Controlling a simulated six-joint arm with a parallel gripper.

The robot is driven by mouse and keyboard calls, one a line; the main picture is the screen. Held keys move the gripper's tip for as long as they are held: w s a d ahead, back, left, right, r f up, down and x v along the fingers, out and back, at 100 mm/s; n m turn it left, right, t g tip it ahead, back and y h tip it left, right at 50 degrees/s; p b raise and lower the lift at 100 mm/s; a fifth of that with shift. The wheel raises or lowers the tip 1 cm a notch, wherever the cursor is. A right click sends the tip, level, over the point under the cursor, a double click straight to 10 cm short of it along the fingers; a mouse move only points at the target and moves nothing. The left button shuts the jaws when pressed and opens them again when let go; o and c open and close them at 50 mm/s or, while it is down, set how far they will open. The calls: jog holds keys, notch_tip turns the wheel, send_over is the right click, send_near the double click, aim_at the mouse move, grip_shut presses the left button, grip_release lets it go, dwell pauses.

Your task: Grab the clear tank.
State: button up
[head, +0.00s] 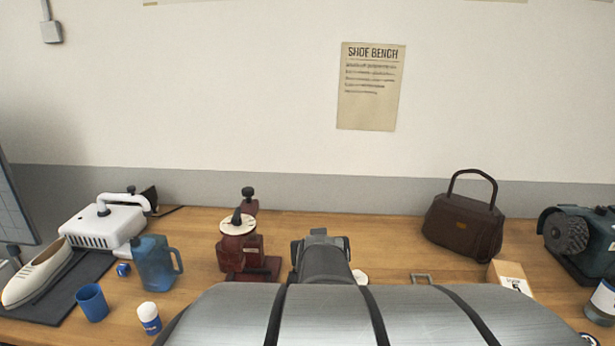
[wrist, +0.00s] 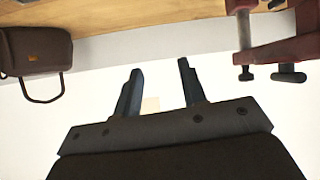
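A translucent blue jug with a side handle (head: 155,262) stands upright on the bench at left, in front of a white appliance. It is the only see-through tank-like thing I make out, though it is tinted blue. My gripper (head: 320,238) is at the middle of the bench in the head view, well to the right of the jug and apart from it. In the wrist view my gripper (wrist: 160,68) has its two fingers spread with nothing between them. The jug is not in the wrist view.
A dark red machine (head: 238,248) stands between jug and gripper. A blue cup (head: 91,303) and white-and-blue bottle (head: 149,318) stand before the jug. The white appliance (head: 103,225) is behind it; a white shoe (head: 37,273) is left. A brown handbag (head: 463,226) is at right.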

jog(key=w+a+r+g+y, duration=0.1)
jog(key=w+a+r, duration=0.1)
jog(key=a, duration=0.4)
jog(key=w+a+r+g, duration=0.1)
jog(key=w+a+r, duration=0.2)
jog(key=a, duration=0.3)
jog(key=w+a+r+g+y, duration=0.1)
jog(key=w+a+r, duration=0.1)
jog(key=a, duration=0.4)
jog(key=shift+w+a+r+n+y, duration=0.2)
jog(key=shift+w+r+n+y, duration=0.1)
jog(key=shift+w, duration=0.4)
jog(key=s+a+f+g, duration=0.1)
jog(key=a+g, duration=0.1)
jog(key=a, duration=0.7)
jog(key=g+h, duration=0.2)
send_near(177, 258)
jog(key=x, duration=1)
jog(key=shift+w+f, duration=0.1)
jog(key=shift+f, duration=0.2)
grip_shut()
jog(key=shift+r, duration=0.15)
